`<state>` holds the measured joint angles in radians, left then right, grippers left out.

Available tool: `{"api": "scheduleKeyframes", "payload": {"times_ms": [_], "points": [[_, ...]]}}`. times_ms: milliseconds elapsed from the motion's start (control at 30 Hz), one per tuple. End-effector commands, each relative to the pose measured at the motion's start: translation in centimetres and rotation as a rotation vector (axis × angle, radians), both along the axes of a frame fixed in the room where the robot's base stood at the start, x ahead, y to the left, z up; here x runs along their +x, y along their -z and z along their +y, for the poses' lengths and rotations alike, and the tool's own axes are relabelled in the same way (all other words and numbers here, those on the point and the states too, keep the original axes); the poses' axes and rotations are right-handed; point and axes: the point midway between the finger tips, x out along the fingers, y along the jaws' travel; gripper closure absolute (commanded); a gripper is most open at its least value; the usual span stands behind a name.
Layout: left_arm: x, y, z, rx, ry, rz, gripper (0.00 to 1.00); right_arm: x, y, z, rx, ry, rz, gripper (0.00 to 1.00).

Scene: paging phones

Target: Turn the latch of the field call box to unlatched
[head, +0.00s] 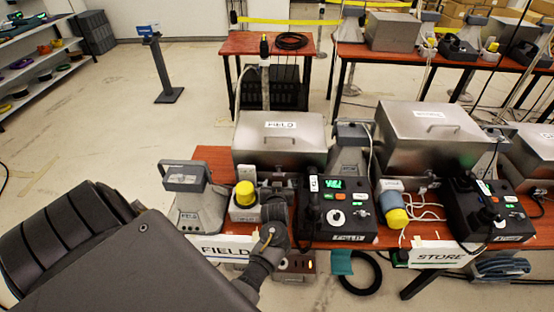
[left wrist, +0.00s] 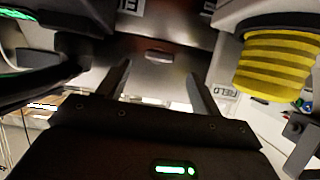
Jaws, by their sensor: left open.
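The field call box seems to be the steel box (head: 280,141) labelled FIELD at the back of the near table, with a handle on its lid. Dark hardware (head: 283,182) sits low on its front, partly hidden by my left gripper (head: 276,192). I cannot make out the latch's position. In the left wrist view, my left gripper (left wrist: 160,78) is open and empty. Its two fingers point at a grey metal face with a small bar-shaped piece (left wrist: 158,57) between and beyond the tips, seemingly apart from them. My right gripper is not in view.
A yellow-capped device (head: 245,194) stands close left of my left gripper; its ribbed cap also shows in the left wrist view (left wrist: 275,65). A black FIELD phone console (head: 343,212) stands close on the right. A grey horn-like unit (head: 197,205) stands further left.

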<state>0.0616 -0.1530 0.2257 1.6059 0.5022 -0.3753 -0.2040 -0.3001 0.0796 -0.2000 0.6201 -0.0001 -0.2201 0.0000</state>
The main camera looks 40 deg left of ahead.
Motion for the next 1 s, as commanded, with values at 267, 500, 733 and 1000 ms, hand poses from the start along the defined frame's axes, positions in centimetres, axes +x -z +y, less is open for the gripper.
{"api": "scheduleKeyframes", "payload": {"times_ms": [267,500,733,1000], "points": [[-2.2,-1.1,-1.6,0.0,0.0,0.0,0.35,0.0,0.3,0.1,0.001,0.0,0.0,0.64],[-2.3,-1.2,-1.7,0.0,-0.001,0.001,0.35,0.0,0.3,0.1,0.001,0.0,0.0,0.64],[-2.3,-1.2,-1.7,0.0,-0.001,0.0,0.35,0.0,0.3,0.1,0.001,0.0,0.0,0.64],[-3.5,-1.0,-2.6,-0.03,0.071,0.039,0.35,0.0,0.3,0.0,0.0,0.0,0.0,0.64]]}}
